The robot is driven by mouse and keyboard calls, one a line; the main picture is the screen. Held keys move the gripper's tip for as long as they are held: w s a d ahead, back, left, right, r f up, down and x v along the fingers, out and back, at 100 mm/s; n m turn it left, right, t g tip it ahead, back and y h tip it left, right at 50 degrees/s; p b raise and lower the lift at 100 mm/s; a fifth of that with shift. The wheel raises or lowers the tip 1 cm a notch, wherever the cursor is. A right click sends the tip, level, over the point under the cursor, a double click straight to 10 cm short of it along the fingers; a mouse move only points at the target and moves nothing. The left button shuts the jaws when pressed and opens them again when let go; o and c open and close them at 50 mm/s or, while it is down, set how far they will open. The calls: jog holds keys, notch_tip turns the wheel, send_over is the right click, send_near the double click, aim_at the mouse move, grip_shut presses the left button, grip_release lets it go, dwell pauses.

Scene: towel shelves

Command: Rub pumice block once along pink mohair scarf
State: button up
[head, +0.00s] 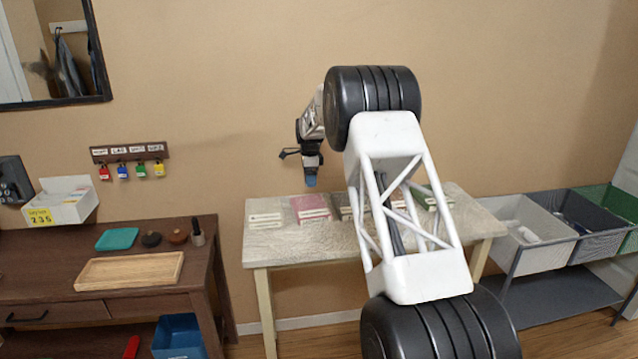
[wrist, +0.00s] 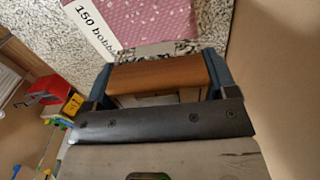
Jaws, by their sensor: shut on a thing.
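The pink scarf (head: 308,204) lies folded on the pale table, second from the left in a row of folded textiles. In the wrist view, dotted pink cloth (wrist: 150,18) with a white label reading "150 bobb…" shows at the top. My gripper (head: 311,181) hangs pointing down above the table, near the pink scarf and apart from it. In the wrist view its blue fingers (wrist: 158,80) are shut on an orange-brown block, the pumice block (wrist: 160,74). The block is too small to make out in the head view.
A cream folded textile (head: 265,219) lies left of the pink one; others to the right are partly behind my arm. The pale table (head: 285,245) stands against the wall. A brown desk (head: 60,268) with a wooden tray (head: 130,270) is left; bins (head: 520,220) are right.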

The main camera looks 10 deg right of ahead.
aim_at(312, 208)
jog(key=shift+w+a, duration=0.55)
jog(key=shift+w, duration=0.2)
jog(key=shift+f, duration=4)
jog(key=shift+s, duration=0.6)
jog(key=shift+c, duration=0.7)
jog(key=shift+s+d+f, duration=0.1)
jog(key=shift+s+f, duration=0.1)
jog(key=shift+s, duration=0.1)
jog(key=shift+s+d+r, duration=0.1)
jog(key=shift+s+d, duration=0.05)
jog(key=shift+s, duration=1.3)
jog(key=shift+s+d+r, duration=0.1)
jog(key=shift+s, duration=1.3)
jog(key=shift+r, duration=4.05)
